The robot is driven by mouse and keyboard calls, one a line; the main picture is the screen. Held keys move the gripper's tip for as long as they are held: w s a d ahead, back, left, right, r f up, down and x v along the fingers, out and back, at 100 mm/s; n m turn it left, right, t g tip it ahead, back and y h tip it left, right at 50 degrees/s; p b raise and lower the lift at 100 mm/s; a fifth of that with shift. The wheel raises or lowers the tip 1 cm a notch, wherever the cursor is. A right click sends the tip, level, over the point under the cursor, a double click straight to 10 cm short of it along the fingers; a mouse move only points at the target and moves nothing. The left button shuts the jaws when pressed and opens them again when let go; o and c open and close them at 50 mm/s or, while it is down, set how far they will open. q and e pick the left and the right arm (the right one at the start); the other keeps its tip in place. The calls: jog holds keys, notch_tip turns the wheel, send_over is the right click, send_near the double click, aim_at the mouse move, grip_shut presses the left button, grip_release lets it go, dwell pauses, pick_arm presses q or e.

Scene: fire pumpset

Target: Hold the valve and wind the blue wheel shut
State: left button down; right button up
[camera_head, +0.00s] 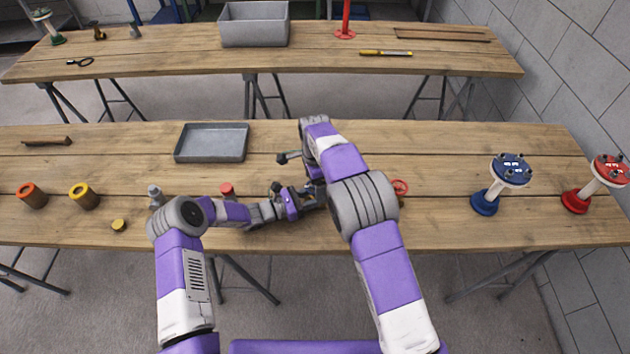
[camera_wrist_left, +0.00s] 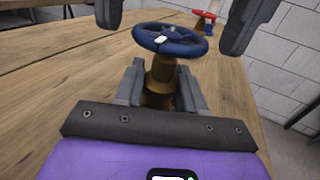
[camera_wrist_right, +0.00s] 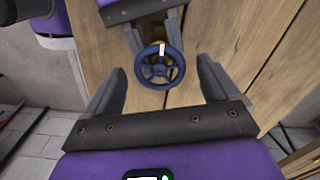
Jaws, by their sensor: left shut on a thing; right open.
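The valve has a brass body (camera_wrist_left: 162,75) and a blue wheel (camera_wrist_left: 183,47) with a white mark on its rim. It stands upright on the near table and is mostly hidden by my arms in the head view. My left gripper (camera_wrist_left: 160,90) is shut on the brass body, below the wheel. My right gripper (camera_wrist_right: 161,62) is open above the blue wheel (camera_wrist_right: 146,72), which shows between its fingers in the right wrist view. The right fingers look apart from the wheel, one on each side. The right gripper also shows in the head view (camera_head: 313,192).
A red wheel (camera_head: 400,187) is just right of my right arm. Blue (camera_head: 511,168) and red (camera_head: 606,170) topped stands are farther right. The table between tray and stands is mostly bare.

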notch_tip(320, 180, up, 12)
dwell(0.5)
pick_arm(q)
jog(key=c, duration=0.6)
grip_release()
